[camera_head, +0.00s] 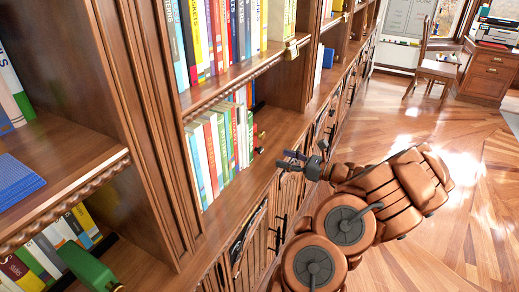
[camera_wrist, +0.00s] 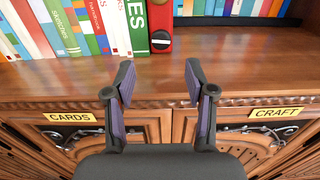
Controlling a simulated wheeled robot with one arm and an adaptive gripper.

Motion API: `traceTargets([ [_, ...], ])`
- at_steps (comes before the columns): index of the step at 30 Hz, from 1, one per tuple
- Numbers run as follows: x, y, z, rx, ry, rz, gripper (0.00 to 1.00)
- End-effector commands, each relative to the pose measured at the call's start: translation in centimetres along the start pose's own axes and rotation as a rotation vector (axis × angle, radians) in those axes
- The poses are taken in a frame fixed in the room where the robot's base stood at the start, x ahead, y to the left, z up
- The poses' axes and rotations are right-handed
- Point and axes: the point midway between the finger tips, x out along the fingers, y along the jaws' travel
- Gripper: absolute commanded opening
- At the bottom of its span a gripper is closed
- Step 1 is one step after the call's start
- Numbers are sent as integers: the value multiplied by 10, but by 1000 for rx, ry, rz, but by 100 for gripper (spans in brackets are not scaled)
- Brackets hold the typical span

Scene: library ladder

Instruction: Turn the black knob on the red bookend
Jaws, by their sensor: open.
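The red bookend (camera_wrist: 160,18) stands upright at the right end of a row of books on the shelf in the wrist view. The black knob (camera_wrist: 161,41) is low on its front face, with a small light mark on it. In the head view the bookend is small and hard to make out at the end of the book row. My gripper (camera_wrist: 159,78) is open and empty, its two purple-padded fingers apart in front of the shelf edge. The knob shows beyond the gap between the fingertips, apart from them. In the head view my gripper (camera_head: 289,160) is beside the shelf front.
Books (camera_wrist: 75,28) stand left of the bookend, and more stand farther back at right. Bare shelf (camera_wrist: 240,62) lies to the right. Cabinet doors labelled CARDS (camera_wrist: 69,117) and CRAFT (camera_wrist: 276,113) are below. A green bookend (camera_head: 88,268) is at lower left; a chair (camera_head: 437,68) stands far off.

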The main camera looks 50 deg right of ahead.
Motion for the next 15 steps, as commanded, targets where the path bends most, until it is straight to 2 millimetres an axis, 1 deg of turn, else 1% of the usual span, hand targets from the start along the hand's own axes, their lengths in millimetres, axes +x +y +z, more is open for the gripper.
traceTargets([
  [2, 2, -2, -1, 5, -2, -6, 55],
  [4, 10, -2, 0, 5, -2, -5, 55],
  [12, 50, -1, 0, 3, 1, -2, 55],
  [15, 62, -1, 0, 3, 1, -3, 55],
])
